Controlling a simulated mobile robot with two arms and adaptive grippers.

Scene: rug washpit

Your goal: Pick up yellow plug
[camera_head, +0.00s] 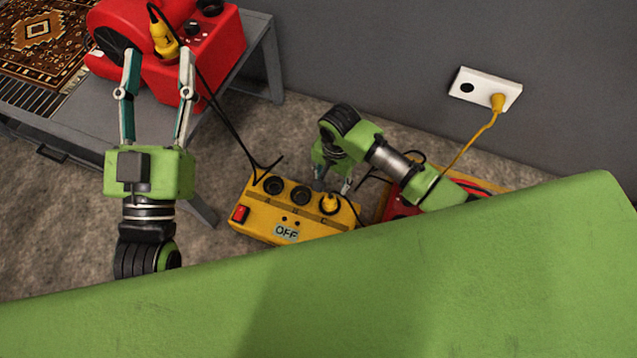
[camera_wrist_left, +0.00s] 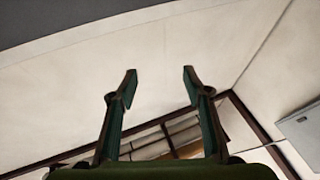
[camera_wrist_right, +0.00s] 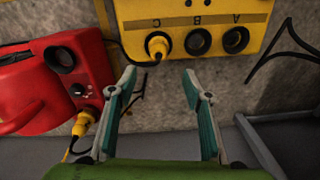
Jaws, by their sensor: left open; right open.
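One yellow plug (camera_head: 163,41) marked 1 sits at the red machine (camera_head: 215,48) on the grey table. A second yellow plug (camera_head: 329,204) is in the right-hand socket of the yellow power box (camera_head: 262,213); it also shows in the right wrist view (camera_wrist_right: 157,45). A third yellow plug (camera_head: 497,103) is in the wall outlet. My left gripper (camera_head: 160,56) is open and empty; the first plug appears just beyond its fingertips, but the left wrist view shows no plug. My right gripper (camera_head: 333,180) is open and empty, pointing down near the box's plug.
The box has a red switch (camera_head: 240,213) and an OFF label. A second red machine (camera_head: 397,207), partly hidden by my right arm, has a yellow plug (camera_wrist_right: 83,122) in the right wrist view. Black cables run near the box. A patterned rug (camera_head: 40,38) lies at left.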

